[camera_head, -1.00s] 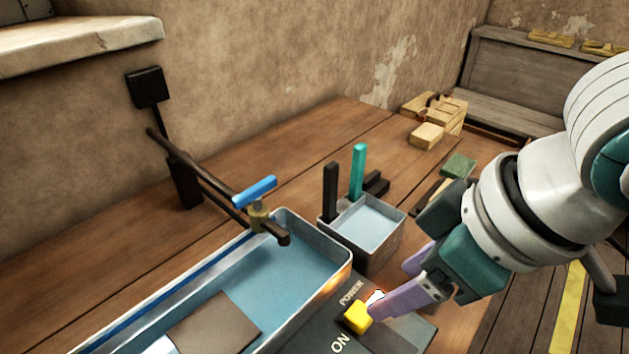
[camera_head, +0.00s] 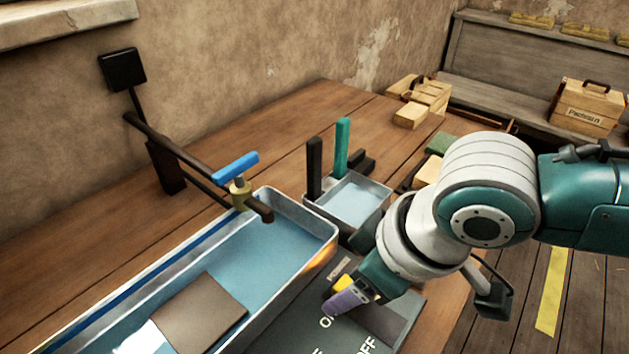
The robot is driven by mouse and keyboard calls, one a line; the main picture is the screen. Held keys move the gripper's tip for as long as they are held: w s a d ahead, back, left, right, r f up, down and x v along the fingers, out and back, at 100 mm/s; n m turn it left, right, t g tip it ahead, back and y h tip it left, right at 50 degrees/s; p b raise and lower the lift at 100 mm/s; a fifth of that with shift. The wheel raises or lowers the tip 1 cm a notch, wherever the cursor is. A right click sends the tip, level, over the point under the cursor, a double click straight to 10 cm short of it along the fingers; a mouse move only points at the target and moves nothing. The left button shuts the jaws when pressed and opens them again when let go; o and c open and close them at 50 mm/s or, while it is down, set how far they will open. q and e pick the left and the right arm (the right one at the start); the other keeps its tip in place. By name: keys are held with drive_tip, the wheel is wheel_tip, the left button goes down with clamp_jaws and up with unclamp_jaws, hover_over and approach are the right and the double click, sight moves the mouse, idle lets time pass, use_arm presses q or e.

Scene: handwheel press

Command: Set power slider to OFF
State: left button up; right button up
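The yellow power slider knob (camera_head: 344,283) sits on the dark control panel (camera_head: 289,319) at the bottom middle, just below the POWER label. Part of the ON label shows left of my gripper, and the OFF label (camera_head: 367,345) is near the bottom edge. My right gripper (camera_head: 346,302) comes in from the right and is down at the panel. One purple finger lies just in front of the knob and hides part of it. The other finger is hidden, so the opening and any contact are unclear. My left gripper is out of view.
A long metal tray (camera_head: 325,238) with bluish contents and a brown plate stands left of the panel. A blue-handled tap (camera_head: 236,166) hangs over it. A small metal bin (camera_head: 381,207) and upright black and teal bars are behind the panel. Wooden blocks lie further back.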

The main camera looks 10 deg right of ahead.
clamp_jaws()
idle(0.3)
idle(0.9)
